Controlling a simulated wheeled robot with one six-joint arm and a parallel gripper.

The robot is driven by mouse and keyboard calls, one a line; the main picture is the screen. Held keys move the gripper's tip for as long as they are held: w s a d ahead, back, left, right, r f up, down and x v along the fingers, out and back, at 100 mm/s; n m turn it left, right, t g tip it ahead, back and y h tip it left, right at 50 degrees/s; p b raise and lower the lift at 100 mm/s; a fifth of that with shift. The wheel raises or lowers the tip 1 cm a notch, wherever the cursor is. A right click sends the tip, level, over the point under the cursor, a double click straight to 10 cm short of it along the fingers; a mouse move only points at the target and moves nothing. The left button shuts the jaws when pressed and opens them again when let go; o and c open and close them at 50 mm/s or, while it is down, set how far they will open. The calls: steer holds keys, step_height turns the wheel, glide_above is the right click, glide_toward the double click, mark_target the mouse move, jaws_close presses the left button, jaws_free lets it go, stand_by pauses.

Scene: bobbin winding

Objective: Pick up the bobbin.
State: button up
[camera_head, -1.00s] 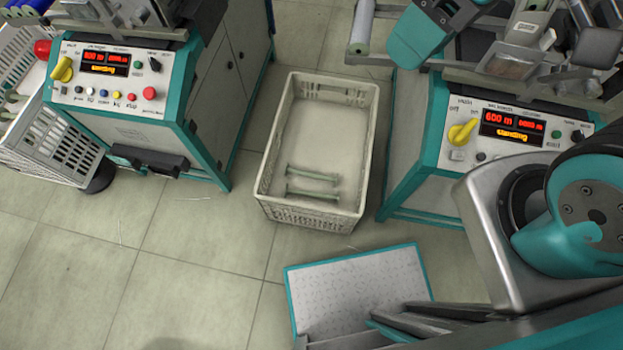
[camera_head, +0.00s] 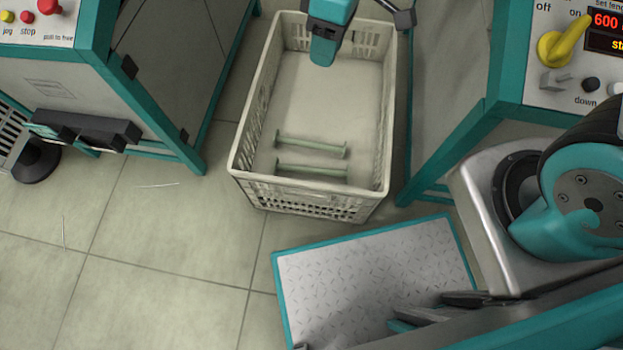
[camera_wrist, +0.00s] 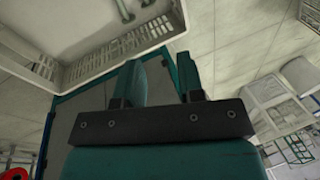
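Two thin pale-green bobbins, an upper one (camera_head: 312,146) and a lower one (camera_head: 311,169), lie side by side on the floor of a cream plastic crate (camera_head: 240,150). Both have small end flanges. In the wrist view one bobbin (camera_wrist: 125,10) is cut off by the top edge, beyond the crate's wall (camera_wrist: 90,42). My gripper (camera_head: 323,58) shows in the head view at the far end of the crate, above it and apart from the bobbins. In the wrist view its two fingers (camera_wrist: 161,68) stand apart with nothing between them.
Teal-framed winding machines stand left (camera_head: 115,70) and right (camera_head: 545,110) of the crate. A teal-edged patterned metal plate (camera_head: 370,275) lies in front of it. Tiled floor (camera_head: 150,240) at the lower left is mostly clear.

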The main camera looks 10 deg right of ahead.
step_height(320, 180, down, 28)
steer(key=w+n+h+b, duration=0.1)
steer(key=w+n+b, duration=0.1)
steer(key=b, duration=1.7)
glide_toward(314, 168)
steer(key=shift+n+g, duration=0.3)
steer(key=shift+g, duration=0.1)
steer(key=x, duration=0.3)
steer(key=w+x, duration=0.1)
steer(key=x, duration=0.1)
steer(key=shift+d+f, duration=0.15)
steer(key=shift+f, duration=0.15)
steer(key=b+x, duration=0.5)
steer(key=x, duration=0.1)
steer(key=shift+s+a+f+b, duration=0.1)
steer(key=shift+a+f+b, duration=0.1)
steer(key=shift+b, duration=0.15)
steer(key=shift+r, duration=0.1)
jaws_close()
steer(key=shift+r, duration=0.2)
step_height(314, 168, up, 20)
steer(key=p, duration=1.2)
